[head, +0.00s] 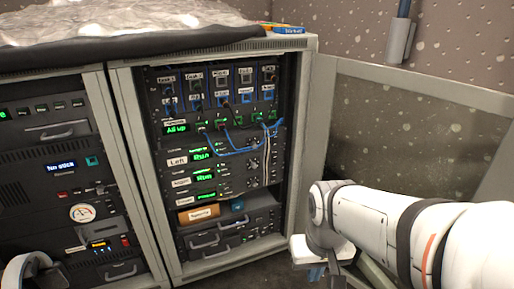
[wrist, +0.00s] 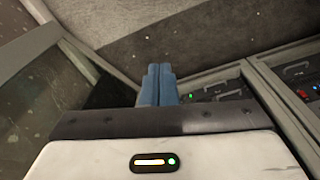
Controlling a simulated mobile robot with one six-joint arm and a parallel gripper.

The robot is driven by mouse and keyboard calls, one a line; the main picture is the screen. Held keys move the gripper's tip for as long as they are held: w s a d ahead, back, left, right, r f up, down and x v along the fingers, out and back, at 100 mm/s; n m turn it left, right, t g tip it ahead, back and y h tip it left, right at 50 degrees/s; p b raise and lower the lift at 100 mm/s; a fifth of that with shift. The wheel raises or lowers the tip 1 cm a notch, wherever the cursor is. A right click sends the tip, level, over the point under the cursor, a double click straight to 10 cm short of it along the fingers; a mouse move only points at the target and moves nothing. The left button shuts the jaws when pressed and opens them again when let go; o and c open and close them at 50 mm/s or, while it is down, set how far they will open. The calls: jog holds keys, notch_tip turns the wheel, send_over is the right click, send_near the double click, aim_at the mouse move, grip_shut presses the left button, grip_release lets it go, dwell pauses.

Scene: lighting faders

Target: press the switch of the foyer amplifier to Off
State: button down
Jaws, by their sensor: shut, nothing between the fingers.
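The right rack holds three stacked amplifier units with white labels. The top one (head: 178,161) reads "Left" and shows green "Run". The middle one (head: 181,181) also shows green "Run". The lowest one (head: 184,200) has a label and green display too small to read; it may be the foyer amplifier. I cannot make out its switch. My gripper (head: 317,273) is low in front and to the right of the rack, apart from it. In the wrist view its blue fingers (wrist: 157,85) are shut together and empty.
Blue cables (head: 236,150) hang across the rack front above and beside the amplifiers. Drawers with handles (head: 228,228) sit below. A second rack (head: 65,190) stands at left. An open panel or door (head: 400,140) is at right. The rack's controls also show in the wrist view (wrist: 295,92).

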aim_at(274, 179)
jog(key=shift+w, duration=0.1)
jog(key=w+d+f+m+t+p, duration=0.2)
jog(key=w+d+m+t+p, duration=0.1)
jog(key=w, duration=1)
jog(key=w+d+f+m+t+p, duration=0.1)
jog(key=w+d+m+t+p, duration=0.25)
jog(key=w, duration=0.95)
jog(key=w+a+f+m+t+y+p, duration=0.1)
jog(key=w+f+m+t+y+p, duration=0.4)
jog(key=w+f, duration=0.5)
jog(key=shift+w+a+f+m+t+p, duration=0.15)
jog(key=shift+a+f+m+t+p, duration=0.15)
jog(key=shift+f+m+t+p, duration=0.95)
jog(key=shift+r+t, duration=0.35)
jog(key=shift+t, duration=0.05)
jog(key=b+x, duration=0.3)
jog(key=x, duration=1.1)
jog(key=shift+b, duration=0.4)
